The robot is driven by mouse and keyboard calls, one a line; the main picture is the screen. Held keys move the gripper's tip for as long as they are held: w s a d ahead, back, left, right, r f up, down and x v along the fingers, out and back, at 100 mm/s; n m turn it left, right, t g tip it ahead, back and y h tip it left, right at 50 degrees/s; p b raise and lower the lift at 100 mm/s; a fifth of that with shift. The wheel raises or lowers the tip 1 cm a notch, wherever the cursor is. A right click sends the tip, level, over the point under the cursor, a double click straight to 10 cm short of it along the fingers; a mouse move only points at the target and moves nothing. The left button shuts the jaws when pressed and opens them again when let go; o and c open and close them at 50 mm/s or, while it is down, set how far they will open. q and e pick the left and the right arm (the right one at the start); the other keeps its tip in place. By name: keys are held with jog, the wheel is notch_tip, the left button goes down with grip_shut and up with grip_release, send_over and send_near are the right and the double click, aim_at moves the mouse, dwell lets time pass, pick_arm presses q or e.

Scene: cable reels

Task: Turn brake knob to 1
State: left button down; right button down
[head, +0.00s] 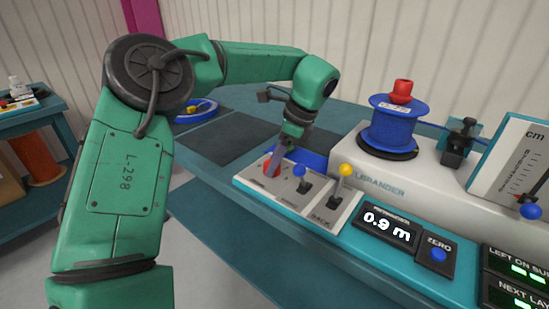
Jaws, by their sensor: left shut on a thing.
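The red knob (271,169), which I take to be the brake knob, sits on the left pale plate of the control panel (252,182) at the bench's front left. My left gripper (275,161) reaches down from above and is shut on this knob, hiding much of it. The knob's scale and pointer are too small and covered to read. My right gripper is out of view.
Right of the knob stand a blue-balled lever (299,171) and a yellow-balled lever (346,170), close to my gripper. Behind them a blue cable reel (394,124) stands on the winder. A display (388,227) reads 0.9 m. A side table (45,122) stands at far left.

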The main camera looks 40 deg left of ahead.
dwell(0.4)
pick_arm(q)
jog(key=shift+c, duration=1.5)
grip_release()
jog(key=shift+r, duration=0.3)
jog(key=p+v, duration=0.9)
jog(key=v, duration=0.5)
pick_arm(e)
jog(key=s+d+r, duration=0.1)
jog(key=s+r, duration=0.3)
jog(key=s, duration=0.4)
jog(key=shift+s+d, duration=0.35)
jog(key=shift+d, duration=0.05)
pick_arm(q)
jog(key=shift+f, duration=0.1)
